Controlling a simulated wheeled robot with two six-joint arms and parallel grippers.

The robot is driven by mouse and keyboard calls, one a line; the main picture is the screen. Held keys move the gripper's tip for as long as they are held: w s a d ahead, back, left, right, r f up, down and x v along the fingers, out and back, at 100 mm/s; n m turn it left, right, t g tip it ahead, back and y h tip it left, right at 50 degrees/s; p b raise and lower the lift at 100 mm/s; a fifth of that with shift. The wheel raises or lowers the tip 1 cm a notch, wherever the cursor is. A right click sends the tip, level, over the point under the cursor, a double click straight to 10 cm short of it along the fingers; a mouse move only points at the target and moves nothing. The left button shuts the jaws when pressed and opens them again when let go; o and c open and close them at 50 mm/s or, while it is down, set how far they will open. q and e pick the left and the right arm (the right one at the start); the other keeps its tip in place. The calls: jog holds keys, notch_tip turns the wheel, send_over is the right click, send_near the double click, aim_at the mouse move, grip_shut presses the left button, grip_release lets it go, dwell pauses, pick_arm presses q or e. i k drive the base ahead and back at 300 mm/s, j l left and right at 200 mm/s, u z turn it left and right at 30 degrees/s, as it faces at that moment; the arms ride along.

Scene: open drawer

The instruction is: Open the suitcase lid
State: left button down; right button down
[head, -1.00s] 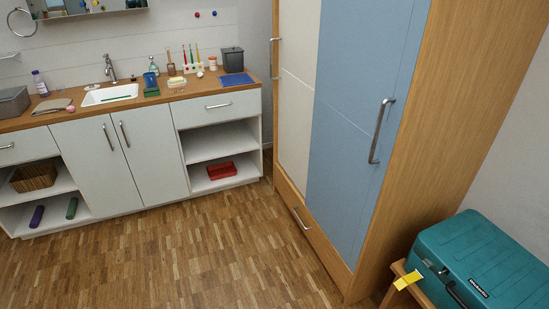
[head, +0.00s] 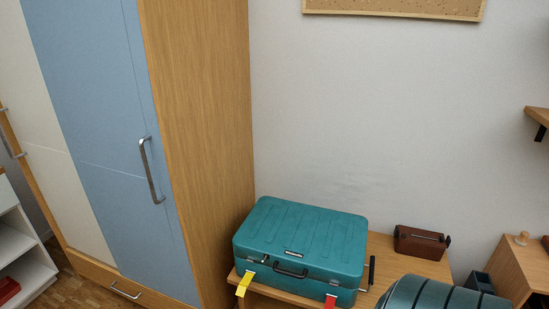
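A teal hard-shell suitcase (head: 302,236) lies flat on a low wooden bench (head: 405,266), its lid closed. Its front has a dark carry handle (head: 290,272) between two latches. A yellow tag (head: 244,284) hangs at the front left and a red tag (head: 330,301) at the front right. A dark upright handle stands at its right end. Neither of my grippers shows in the head view.
A tall wardrobe with a blue door (head: 100,130) stands close on the left of the suitcase. A brown box (head: 421,242) sits on the bench to the right. A dark teal ribbed object (head: 440,293) is at the front right. A wooden cabinet (head: 520,265) stands at the far right.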

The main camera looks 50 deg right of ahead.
aim_at(297, 240)
jog(key=z, duration=1.7)
